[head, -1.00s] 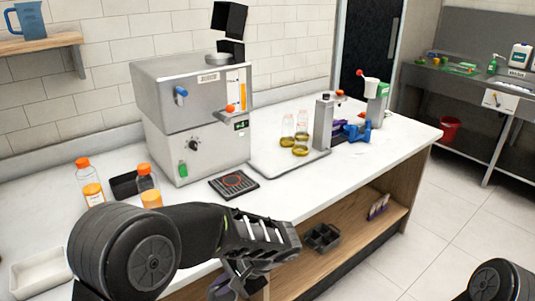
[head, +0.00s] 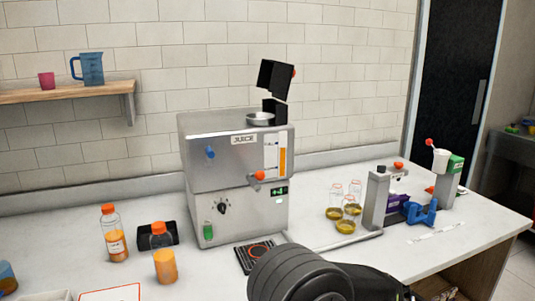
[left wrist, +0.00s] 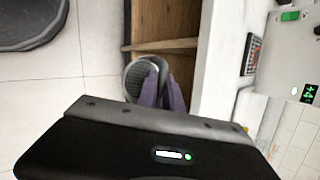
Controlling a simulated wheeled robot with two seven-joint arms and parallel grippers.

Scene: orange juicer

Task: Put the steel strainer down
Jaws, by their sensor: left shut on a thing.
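The steel strainer (left wrist: 133,72), a round grey mesh with a metal rim, shows in the left wrist view at the purple fingers of my left gripper (left wrist: 163,92). The gripper is shut on it, and the fingers hide part of it. They are beside the counter's wooden open shelf (left wrist: 165,62), with floor tiles behind. In the head view only my left arm shows at the bottom edge; its gripper and the strainer are out of that picture. My right gripper is in neither view.
A juice machine (head: 240,180) stands on the white counter (head: 450,232), with a black pad (head: 257,256) before it. Orange-capped bottles (head: 115,235) stand left. Flasks (head: 345,227), a grey stand (head: 376,200) and a blue object (head: 421,213) stand right.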

